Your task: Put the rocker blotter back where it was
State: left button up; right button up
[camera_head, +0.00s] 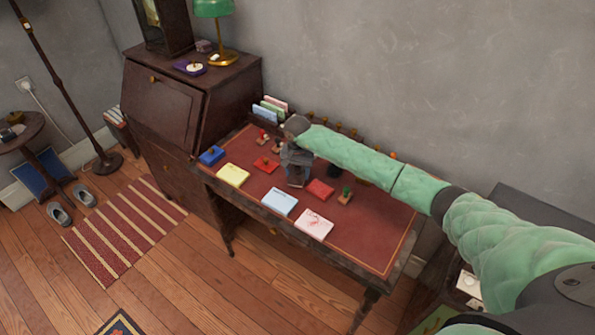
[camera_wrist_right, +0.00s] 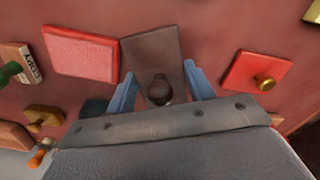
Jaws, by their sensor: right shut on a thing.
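The rocker blotter (camera_wrist_right: 150,50), a grey-brown block with a dark round knob, sits between the two blue fingers of my right gripper (camera_wrist_right: 160,90). The fingers are shut on it at the knob. In the head view my right gripper (camera_head: 296,158) is over the desk's red top, with the blotter's (camera_head: 296,181) lower end showing beneath it. I cannot tell whether the blotter touches the desk. My left gripper is out of view.
A red pad (camera_head: 319,189) and a red block with a gold knob (camera_wrist_right: 258,70) flank the blotter. A green-handled stamp (camera_head: 345,196), blue pad (camera_head: 279,202) and yellow pad (camera_head: 233,174) are nearby. The desk's right part (camera_head: 375,230) is clear.

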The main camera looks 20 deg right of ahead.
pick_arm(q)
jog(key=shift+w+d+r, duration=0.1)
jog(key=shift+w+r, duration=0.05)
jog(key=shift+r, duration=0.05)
pick_arm(e)
jog(key=shift+f, duration=0.15)
jog(key=o, duration=0.8)
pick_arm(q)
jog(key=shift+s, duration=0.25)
pick_arm(e)
jog(key=shift+o, duration=0.6)
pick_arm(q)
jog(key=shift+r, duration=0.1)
